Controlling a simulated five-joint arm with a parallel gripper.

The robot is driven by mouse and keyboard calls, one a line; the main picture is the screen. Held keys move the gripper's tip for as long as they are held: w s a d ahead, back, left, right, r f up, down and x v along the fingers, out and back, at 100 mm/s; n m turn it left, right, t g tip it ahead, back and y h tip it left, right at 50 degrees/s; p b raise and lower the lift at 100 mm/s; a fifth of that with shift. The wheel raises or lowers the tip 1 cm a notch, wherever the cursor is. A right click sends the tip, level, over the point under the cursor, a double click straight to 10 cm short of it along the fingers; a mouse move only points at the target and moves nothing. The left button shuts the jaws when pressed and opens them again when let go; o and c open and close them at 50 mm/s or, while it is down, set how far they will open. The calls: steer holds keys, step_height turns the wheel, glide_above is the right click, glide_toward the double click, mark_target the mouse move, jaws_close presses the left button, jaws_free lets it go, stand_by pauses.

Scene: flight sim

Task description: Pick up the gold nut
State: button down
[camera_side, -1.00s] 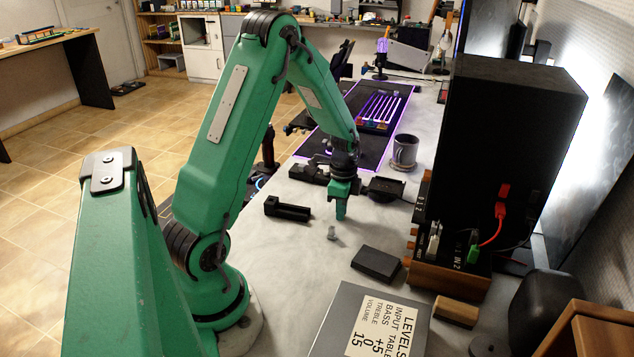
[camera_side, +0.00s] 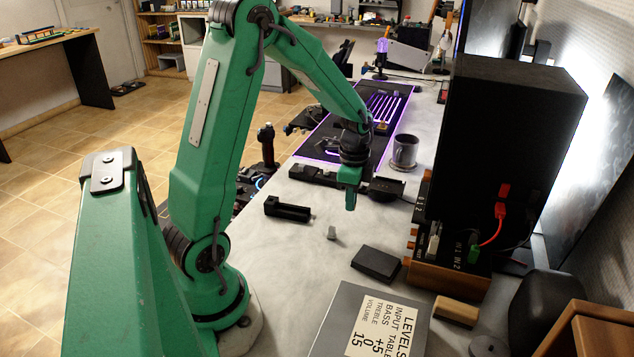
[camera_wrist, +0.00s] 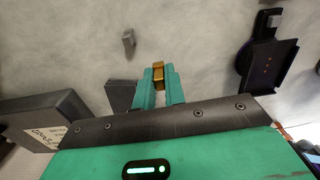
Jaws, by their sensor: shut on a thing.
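The gold nut (camera_wrist: 158,75) is held between the two green fingers of my gripper (camera_wrist: 158,84) in the wrist view. My gripper is shut on it, with the nut at the fingertips and the grey table some way beyond. In the side view my gripper (camera_side: 350,200) hangs above the table, in front of the dark mug (camera_side: 404,151). The nut cannot be made out in the side view.
A small grey piece (camera_side: 332,233) stands on the table, beside a black holder (camera_side: 288,209). A flat black box (camera_side: 376,264) and a labelled grey box (camera_side: 370,325) lie nearer the front. A black speaker-like cabinet (camera_side: 510,150) stands at the right. The marble table between is mostly clear.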

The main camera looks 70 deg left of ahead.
steer(key=d+r, duration=0.4)
steer(key=d, duration=0.2)
steer(key=shift+s+d, duration=0.2)
steer(key=shift+d, duration=0.1)
steer(key=shift+w, duration=0.1)
stand_by(0.3)
